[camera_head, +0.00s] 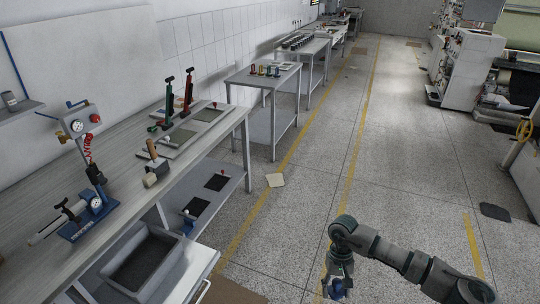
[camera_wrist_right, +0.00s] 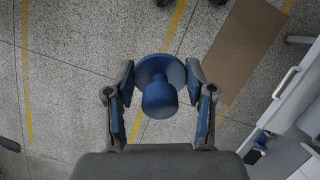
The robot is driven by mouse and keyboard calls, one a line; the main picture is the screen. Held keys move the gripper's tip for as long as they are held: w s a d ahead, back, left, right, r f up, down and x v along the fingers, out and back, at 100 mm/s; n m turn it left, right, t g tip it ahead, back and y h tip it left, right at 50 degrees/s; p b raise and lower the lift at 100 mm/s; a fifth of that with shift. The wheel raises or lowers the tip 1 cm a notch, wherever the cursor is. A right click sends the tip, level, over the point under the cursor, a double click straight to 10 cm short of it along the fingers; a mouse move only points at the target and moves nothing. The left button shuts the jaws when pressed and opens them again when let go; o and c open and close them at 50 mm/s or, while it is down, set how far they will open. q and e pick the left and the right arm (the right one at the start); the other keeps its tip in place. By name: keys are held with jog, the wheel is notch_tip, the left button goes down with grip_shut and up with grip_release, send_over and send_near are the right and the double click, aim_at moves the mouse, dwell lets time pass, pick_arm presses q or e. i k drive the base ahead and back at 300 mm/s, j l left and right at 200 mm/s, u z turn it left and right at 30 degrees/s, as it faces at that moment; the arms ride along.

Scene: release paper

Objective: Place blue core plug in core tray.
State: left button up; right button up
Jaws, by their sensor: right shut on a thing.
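My right gripper (camera_head: 337,287) hangs over the floor at the bottom of the head view, clear of the benches. It is shut on the blue core plug (camera_head: 338,291), of which only a small blue part shows there. In the right wrist view my right gripper (camera_wrist_right: 159,80) has a finger on each side of the plug's round flange, and the plug's rounded knob (camera_wrist_right: 159,101) points toward the palm. A dark open tray (camera_head: 184,250) stands low at the front of the near bench; I cannot tell whether it is the core tray. My left gripper is out of view.
The floor (camera_head: 400,160) between benches and right-hand machines is mostly clear.

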aim_at(161, 259)
jog(key=u, duration=0.75)
